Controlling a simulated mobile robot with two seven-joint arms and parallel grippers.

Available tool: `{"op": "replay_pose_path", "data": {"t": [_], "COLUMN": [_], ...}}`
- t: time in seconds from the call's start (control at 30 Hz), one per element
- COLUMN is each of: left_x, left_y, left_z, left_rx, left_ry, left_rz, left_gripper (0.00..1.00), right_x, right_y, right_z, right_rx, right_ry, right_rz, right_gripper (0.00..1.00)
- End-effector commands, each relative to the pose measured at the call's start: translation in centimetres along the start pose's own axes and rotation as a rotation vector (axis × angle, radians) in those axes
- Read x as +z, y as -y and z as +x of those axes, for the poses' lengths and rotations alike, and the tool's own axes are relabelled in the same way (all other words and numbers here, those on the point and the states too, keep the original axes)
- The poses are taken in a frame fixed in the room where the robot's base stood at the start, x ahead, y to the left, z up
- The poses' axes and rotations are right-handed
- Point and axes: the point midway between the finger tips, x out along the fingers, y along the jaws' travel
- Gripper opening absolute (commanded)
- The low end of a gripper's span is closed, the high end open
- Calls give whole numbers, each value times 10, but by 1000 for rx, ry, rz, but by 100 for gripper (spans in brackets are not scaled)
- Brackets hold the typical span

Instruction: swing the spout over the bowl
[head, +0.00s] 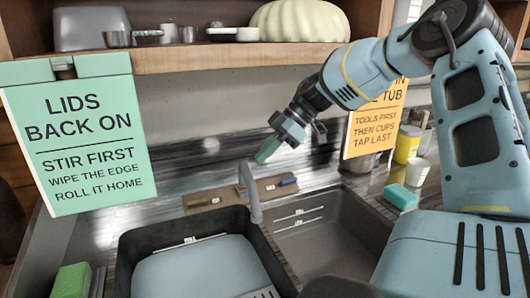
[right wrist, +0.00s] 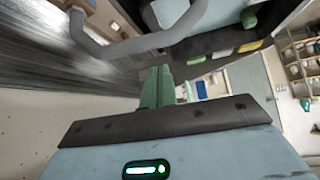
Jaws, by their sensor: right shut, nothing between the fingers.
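The spout (head: 250,190) is a grey bent tube rising behind the sink. Its end hangs near the divider between the dark left basin (head: 134,246) and the empty steel right bowl (head: 335,238). My right gripper (head: 268,150) is shut and empty, with green fingertips pointing down to the left, above and behind the spout and apart from it. In the right wrist view the shut fingers (right wrist: 158,86) show in the middle, and the spout (right wrist: 125,48) curves across the upper left, beyond them. My left gripper is not in view.
A brown strip (head: 227,194) with small coloured items lies behind the sink. A green sign (head: 80,138) hangs at the left and an orange sign (head: 375,122) behind my right arm. A teal sponge (head: 401,197) and yellow container (head: 407,145) stand at the right. A shelf (head: 205,56) overhangs the back.

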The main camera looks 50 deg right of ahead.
Motion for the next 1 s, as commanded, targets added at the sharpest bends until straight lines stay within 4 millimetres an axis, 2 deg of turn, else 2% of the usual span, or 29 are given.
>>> {"op": "replay_pose_path", "data": {"t": [0.2,0.4,0.6,1.0], "left_x": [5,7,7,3], "left_y": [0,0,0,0], "left_z": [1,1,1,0], "left_rx": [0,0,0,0], "left_ry": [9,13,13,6], "left_rz": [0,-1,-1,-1], "left_gripper": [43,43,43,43], "right_x": [1,0,0,2], "right_y": [0,0,0,0], "right_z": [39,63,71,69], "right_rx": [-2,-2,0,-1], "right_ry": [1,0,0,-2], "right_rz": [2,1,0,-3], "right_gripper": [0,0,0,0]}}
